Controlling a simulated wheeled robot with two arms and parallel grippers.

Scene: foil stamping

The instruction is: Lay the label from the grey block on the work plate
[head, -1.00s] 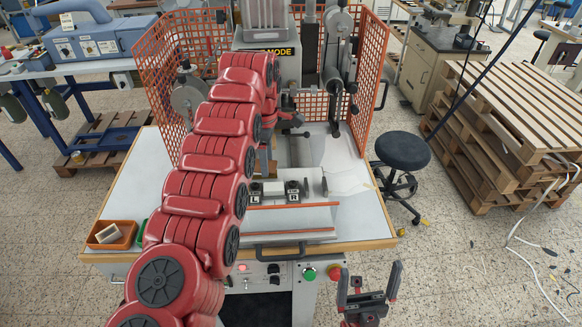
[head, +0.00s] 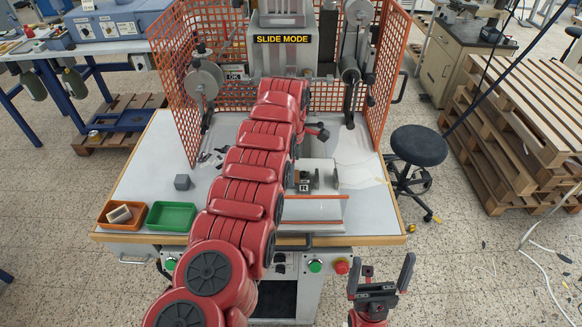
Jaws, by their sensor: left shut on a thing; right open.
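My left arm rises across the middle of the head view, and its end is at the press below the SLIDE MODE sign. My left gripper is almost wholly hidden behind the arm, with only a little red and black of its end (head: 300,132) showing. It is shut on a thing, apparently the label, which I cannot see. The small grey block (head: 182,182) stands on the white table left of my arm, with no label visible on top. The work plate cannot be made out behind the arm. My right gripper (head: 381,277) is open and empty, in front of the table's right part.
An orange tray (head: 105,219) with a pale block and a green tray (head: 151,225) stand at the table's front left. Orange mesh guards (head: 390,60) flank the press. A fixture marked R (head: 304,187) is partly covered by my arm. A black stool (head: 419,146) stands at right.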

